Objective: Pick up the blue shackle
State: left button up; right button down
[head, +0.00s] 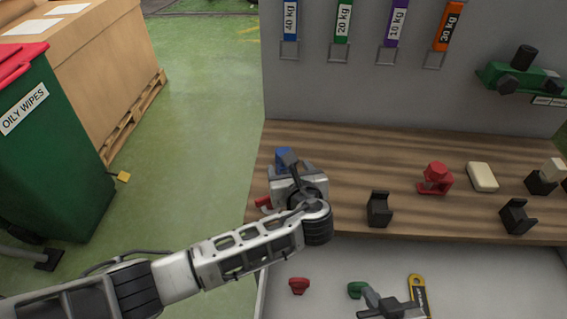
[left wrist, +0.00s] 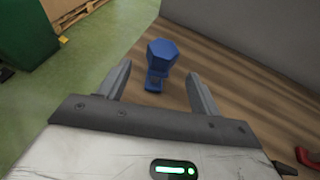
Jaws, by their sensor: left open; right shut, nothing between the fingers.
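The blue shackle (head: 283,154) stands on the wooden bench top (head: 345,150) near its left end, partly hidden behind my left gripper (head: 291,164) in the head view. In the left wrist view the blue shackle (left wrist: 160,62) shows a hexagonal top above a smaller lower part. It lies ahead of and between the open fingers of my left gripper (left wrist: 158,72); nothing is clamped. My right gripper (head: 373,297) is low at the front, over the pale tray, close to a green piece (head: 356,289). It is shut and empty.
A red piece (head: 263,203) lies beside my left gripper. A black holder (head: 379,209), a red shackle-like part (head: 435,179) and a cream block (head: 482,177) stand to the right. The tray holds a red piece (head: 299,286) and a yellow tool (head: 417,294). A grey panel (head: 330,90) rises behind.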

aim_at(281, 170)
pick_arm(q)
jog(key=x, duration=0.7)
jog(key=shift+w+f+b, duration=0.15)
jog(key=shift+w+b, duration=0.1)
jog(key=shift+b, duration=0.1)
grip_shut()
